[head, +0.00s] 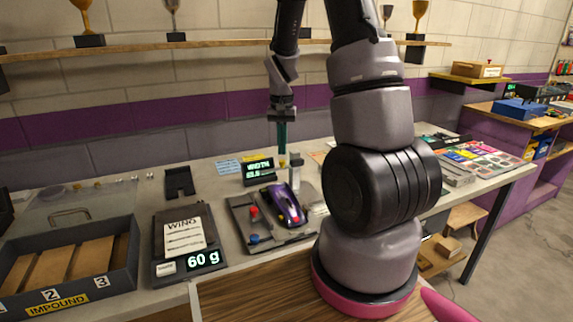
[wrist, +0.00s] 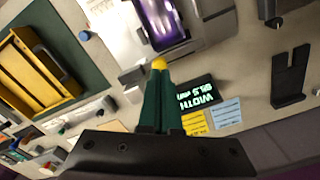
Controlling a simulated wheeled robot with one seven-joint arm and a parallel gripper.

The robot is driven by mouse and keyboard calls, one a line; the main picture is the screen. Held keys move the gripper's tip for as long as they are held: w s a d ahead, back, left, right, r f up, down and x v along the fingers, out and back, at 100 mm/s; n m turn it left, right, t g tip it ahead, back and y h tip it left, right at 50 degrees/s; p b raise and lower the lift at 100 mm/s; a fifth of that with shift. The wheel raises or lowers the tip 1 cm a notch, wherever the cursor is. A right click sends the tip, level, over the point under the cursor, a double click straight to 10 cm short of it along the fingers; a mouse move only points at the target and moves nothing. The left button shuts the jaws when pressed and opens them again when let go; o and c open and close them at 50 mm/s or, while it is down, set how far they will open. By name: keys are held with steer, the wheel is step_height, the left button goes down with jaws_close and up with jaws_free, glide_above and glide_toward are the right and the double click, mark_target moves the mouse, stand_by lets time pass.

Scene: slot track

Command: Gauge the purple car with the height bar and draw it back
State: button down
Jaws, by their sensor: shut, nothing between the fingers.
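The purple car (head: 284,204) sits on a dark gauge plate (head: 240,210) on the bench; part of it shows in the wrist view (wrist: 165,22). A grey upright (head: 297,172) stands at the car's far end; I cannot clearly make out the height bar on it. A yellow knob (head: 283,163) is beside the upright, and in the wrist view a yellow piece (wrist: 159,63) shows at my fingertips. My gripper (head: 282,150) points down behind the car, its green fingers (wrist: 162,85) together and empty. Whether they touch the yellow knob is unclear.
A display (head: 257,169) reading WIDTH stands just behind the plate. The plate has a red knob (head: 254,211) and a blue knob (head: 254,239). A scale (head: 188,262) reads 60 g; the impound crate (head: 60,284) is at left. A dark slotted stand (head: 180,182) is behind.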

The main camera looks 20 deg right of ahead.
steer(key=shift+r, duration=3)
steer(key=s+a+r+n+t+y, duration=0.1)
steer(key=s+a+r+t, duration=0.2)
steer(key=s+r, duration=0.7)
steer(key=s+a+r+t+y, duration=0.1)
steer(key=s+a+r+t, duration=0.3)
steer(key=s+r, duration=0.6)
steer(key=shift+a+n, duration=0.35)
steer(key=shift+n, duration=0.05)
steer(key=shift+w+r, duration=0.1)
